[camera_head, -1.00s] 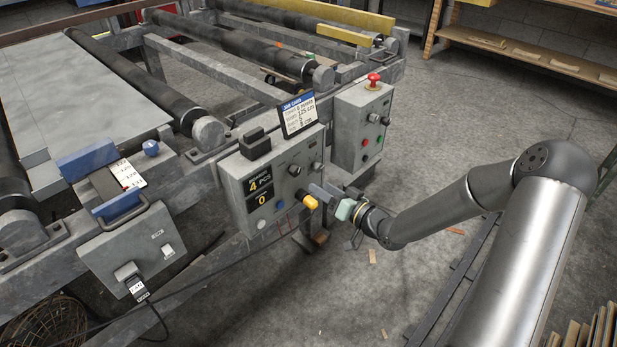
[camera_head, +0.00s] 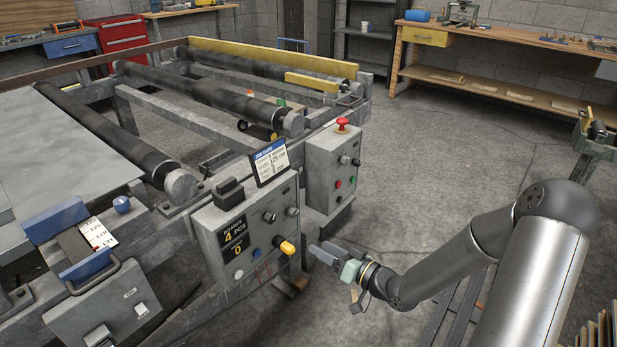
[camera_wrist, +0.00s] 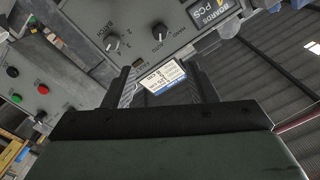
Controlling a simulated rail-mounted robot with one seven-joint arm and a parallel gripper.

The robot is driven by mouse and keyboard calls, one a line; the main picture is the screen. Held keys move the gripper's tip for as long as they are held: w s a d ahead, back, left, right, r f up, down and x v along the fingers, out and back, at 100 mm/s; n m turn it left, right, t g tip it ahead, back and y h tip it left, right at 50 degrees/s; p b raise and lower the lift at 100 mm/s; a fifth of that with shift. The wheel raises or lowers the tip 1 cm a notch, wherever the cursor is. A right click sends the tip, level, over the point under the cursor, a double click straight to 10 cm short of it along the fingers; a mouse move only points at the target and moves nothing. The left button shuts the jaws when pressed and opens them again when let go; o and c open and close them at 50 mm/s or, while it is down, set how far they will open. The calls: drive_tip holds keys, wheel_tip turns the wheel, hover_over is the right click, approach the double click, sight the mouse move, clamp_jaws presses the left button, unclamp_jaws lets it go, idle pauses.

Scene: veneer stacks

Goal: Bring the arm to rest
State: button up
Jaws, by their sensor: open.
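My gripper (camera_head: 322,252) is in front of the grey control box (camera_head: 212,239), just right of its yellow-orange knob (camera_head: 287,247). My arm reaches in from the lower right, bent at the elbow.
A second box (camera_head: 328,175) with a red mushroom button (camera_head: 342,124) stands beyond my gripper. The roller conveyor (camera_head: 200,95) fills the left and back. A workbench (camera_head: 500,45) is at the back right. The floor (camera_head: 430,150) between is open.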

drive_tip(key=s+d+r+g+h+p, duration=0.3)
drive_tip(key=d+r+h+p, duration=0.1)
drive_tip(key=r+h+p, duration=0.25)
drive_tip(key=s+d+r+g+h+p, duration=0.3)
drive_tip(key=s+d+r+h+p, duration=0.1)
drive_tip(key=r+h+p, duration=0.25)
drive_tip(key=s+a+r+m+g+p, duration=0.2)
drive_tip(key=s+r+g+p, duration=0.3)
drive_tip(key=s+r, duration=1)
drive_tip(key=s+a+p, duration=0.1)
drive_tip(key=s, duration=0.3)
drive_tip(key=shift+s+a+r+m+g+p, duration=0.3)
drive_tip(key=shift+r+g+p, duration=0.05)
drive_tip(key=shift+r+g, duration=0.05)
